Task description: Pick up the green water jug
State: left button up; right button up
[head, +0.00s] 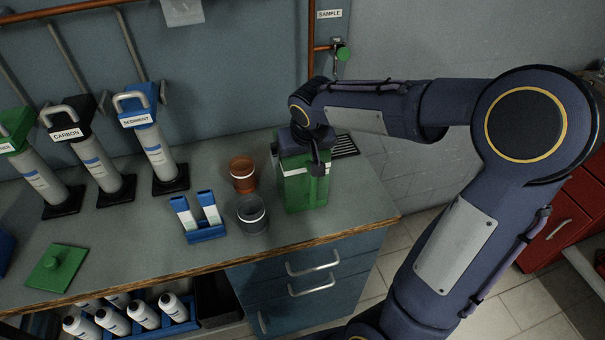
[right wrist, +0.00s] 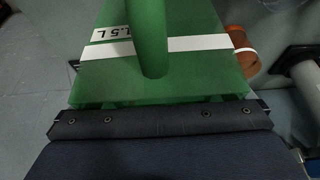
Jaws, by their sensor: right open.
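The green water jug (head: 303,188) stands upright near the right end of the counter. It has a white band around it. In the right wrist view the jug (right wrist: 195,75) fills the upper middle, with its round green handle (right wrist: 153,40) and a label reading 1.5 L. My right gripper (head: 315,160) is at the jug's top, open, with one finger showing in front of its upper part. Its dark body hides the top of the jug, and I cannot tell whether it touches. My left gripper is not in view.
A brown pot (head: 243,174) and a grey bucket (head: 252,214) stand close left of the jug. A blue rack (head: 206,234) with two white vials is further left. A green lid (head: 57,268) lies at the counter's left. A drain grate (head: 345,146) is behind the jug.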

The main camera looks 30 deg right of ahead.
jog(key=c, duration=1)
jog(key=shift+r, duration=0.15)
